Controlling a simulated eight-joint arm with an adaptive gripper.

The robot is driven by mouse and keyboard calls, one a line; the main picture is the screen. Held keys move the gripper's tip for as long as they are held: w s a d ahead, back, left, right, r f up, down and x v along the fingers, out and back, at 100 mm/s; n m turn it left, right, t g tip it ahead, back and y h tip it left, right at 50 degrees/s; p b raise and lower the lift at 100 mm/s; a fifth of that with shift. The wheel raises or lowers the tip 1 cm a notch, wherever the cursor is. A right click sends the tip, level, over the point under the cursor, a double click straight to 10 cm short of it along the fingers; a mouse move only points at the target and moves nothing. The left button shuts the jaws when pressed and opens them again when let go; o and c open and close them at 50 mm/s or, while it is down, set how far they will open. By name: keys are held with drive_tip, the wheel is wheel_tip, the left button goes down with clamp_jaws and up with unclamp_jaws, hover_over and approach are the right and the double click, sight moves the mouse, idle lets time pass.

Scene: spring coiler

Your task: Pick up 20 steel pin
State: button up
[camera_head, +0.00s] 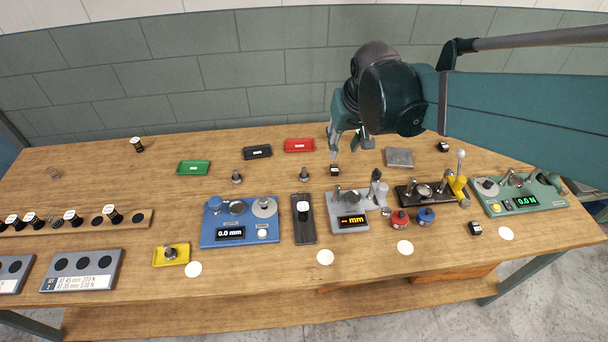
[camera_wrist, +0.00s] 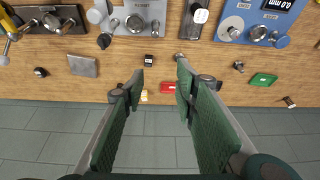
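Two small grey steel pin-like pieces stand on the table in the head view, one (camera_head: 236,177) below the green and black trays and one (camera_head: 304,175) below the red tray. They also show in the wrist view, one (camera_wrist: 239,66) to the right and one (camera_wrist: 179,57) just beyond the right fingertip. No "20" marking is readable on either. My gripper (camera_head: 350,147) is above the table's back part, right of the red tray. In the wrist view my gripper (camera_wrist: 157,79) is open, with nothing between its fingers.
A small black block (camera_head: 335,170) stands below my gripper. Green (camera_head: 193,168), black (camera_head: 257,151) and red (camera_head: 299,145) trays lie at the back. A grey plate (camera_head: 399,157) lies right. The blue gauge (camera_head: 239,225) and other devices fill the front. The back left is mostly clear.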

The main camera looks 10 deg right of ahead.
drive_tip(key=w+a+f+g, duration=0.2)
drive_tip(key=w+a+f, duration=0.2)
drive_tip(key=w+f, duration=0.5)
drive_tip(key=g, duration=0.2)
hover_over(304, 168)
drive_tip(key=f, duration=1)
drive_tip(key=shift+s+d+f, duration=0.1)
drive_tip(key=shift+s+f, duration=0.15)
drive_tip(key=shift+w+f, duration=0.15)
drive_tip(key=shift+f, duration=0.3)
drive_tip(key=shift+f, duration=1.3)
drive_tip(key=shift+f, duration=0.15)
drive_tip(key=shift+f, duration=2.45)
